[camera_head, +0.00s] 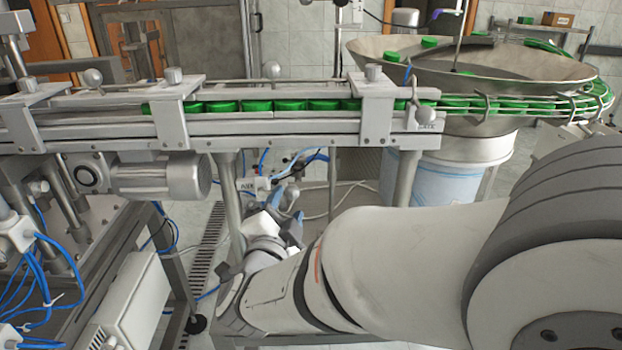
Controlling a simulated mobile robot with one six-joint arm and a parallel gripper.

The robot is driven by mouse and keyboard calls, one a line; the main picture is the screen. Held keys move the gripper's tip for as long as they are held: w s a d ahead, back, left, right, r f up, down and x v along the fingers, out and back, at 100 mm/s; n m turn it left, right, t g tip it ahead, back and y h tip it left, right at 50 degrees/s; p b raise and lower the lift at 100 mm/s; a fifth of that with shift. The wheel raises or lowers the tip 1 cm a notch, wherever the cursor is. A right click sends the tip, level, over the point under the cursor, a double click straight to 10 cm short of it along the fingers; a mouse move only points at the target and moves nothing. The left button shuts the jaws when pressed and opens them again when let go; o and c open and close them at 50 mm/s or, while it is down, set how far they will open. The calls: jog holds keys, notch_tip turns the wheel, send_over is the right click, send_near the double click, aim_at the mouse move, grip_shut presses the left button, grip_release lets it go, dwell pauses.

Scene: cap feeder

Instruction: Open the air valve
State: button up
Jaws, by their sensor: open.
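My gripper (287,204) is at the end of my arm, just below and right of the label plate. It is open, with nothing seen between its fingers. Its fingertips are small and partly hidden, so I cannot tell whether they touch the valve.
The conveyor (310,127) carries a row of green caps above my gripper. A metal bowl feeder (472,85) stands at the back right on a pale drum (448,182). A motor (165,177) hangs at left. Conveyor legs flank the label plate. A floor grate (207,250) lies below.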

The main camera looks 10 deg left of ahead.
aim_at(291, 196)
jog(key=w, duration=0.6)
jog(key=shift+a+p, duration=0.1)
jog(key=shift+p, duration=0.25)
jog(key=shift+c, duration=0.4)
grip_shut()
